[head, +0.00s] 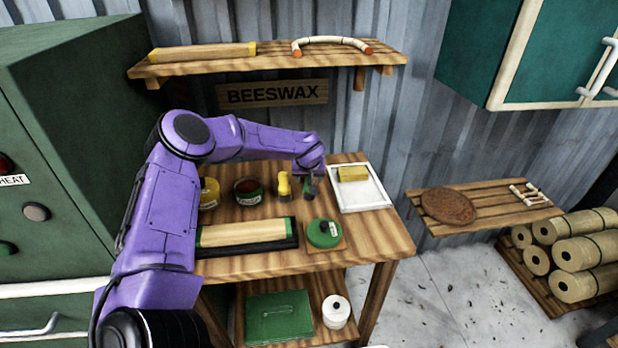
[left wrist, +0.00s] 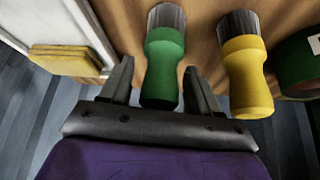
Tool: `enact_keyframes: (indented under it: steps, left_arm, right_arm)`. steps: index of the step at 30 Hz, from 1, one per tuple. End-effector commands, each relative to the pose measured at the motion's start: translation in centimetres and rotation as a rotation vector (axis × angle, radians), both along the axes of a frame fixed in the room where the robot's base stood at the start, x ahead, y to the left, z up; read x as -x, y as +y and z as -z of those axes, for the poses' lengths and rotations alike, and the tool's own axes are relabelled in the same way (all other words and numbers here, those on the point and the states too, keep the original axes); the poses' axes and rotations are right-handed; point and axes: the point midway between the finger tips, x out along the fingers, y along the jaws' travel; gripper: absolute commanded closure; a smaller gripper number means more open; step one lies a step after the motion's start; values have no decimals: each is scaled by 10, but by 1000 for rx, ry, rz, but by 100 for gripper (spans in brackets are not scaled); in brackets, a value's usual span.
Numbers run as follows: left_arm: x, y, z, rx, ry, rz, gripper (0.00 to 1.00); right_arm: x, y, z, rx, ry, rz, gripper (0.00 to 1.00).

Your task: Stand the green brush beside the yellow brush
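The green brush (left wrist: 164,66) stands upright, handle up and grey bristles down, on the wooden bench. In the head view it is partly hidden at my left gripper (head: 309,189). The yellow brush (head: 284,182) stands upright just left of it there; in the left wrist view the yellow brush (left wrist: 246,78) is to the right, with a gap between the two. My left gripper (left wrist: 158,70) is open, one finger on each side of the green brush's handle, with narrow gaps showing. My right gripper is not in view.
Right of the brushes lies a white tray (head: 374,206) with a yellow block (head: 353,174). To their left are a dark tin (head: 248,194) and a yellow tin (head: 209,196). In front are a green round lidded item (head: 323,232) and a pale wooden board (head: 238,231).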

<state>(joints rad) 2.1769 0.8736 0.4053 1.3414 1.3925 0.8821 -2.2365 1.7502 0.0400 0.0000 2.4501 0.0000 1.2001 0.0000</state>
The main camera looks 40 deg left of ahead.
Motion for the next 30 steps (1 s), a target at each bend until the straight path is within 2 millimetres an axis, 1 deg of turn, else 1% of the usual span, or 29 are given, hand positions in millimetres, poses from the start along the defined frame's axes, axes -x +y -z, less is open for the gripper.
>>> enact_keyframes:
  steps: [8, 11, 14, 18, 22, 24, 27, 30]
  left_arm:
    - [0, 0, -1, 0, 0, -1, 37]
    - [2, -2, -8, 1, -1, -1, 37]
    - [9, -8, -26, 3, -5, 1, 37]
    - [23, -21, -58, 2, -6, 1, 37]
    - [35, -30, -84, 1, -5, 0, 37]
    - [39, -34, -95, 0, -3, 0, 37]
    - [44, -38, -104, 0, -2, 0, 37]
    - [46, -39, -107, 0, 0, -1, 37]
  right_arm:
    - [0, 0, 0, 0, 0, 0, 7]
    - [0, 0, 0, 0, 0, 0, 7]
    - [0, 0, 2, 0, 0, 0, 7]
    - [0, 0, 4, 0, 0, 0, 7]
    - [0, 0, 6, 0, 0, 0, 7]
    - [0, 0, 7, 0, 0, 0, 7]
    - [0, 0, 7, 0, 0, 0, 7]
    - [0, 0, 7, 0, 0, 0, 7]
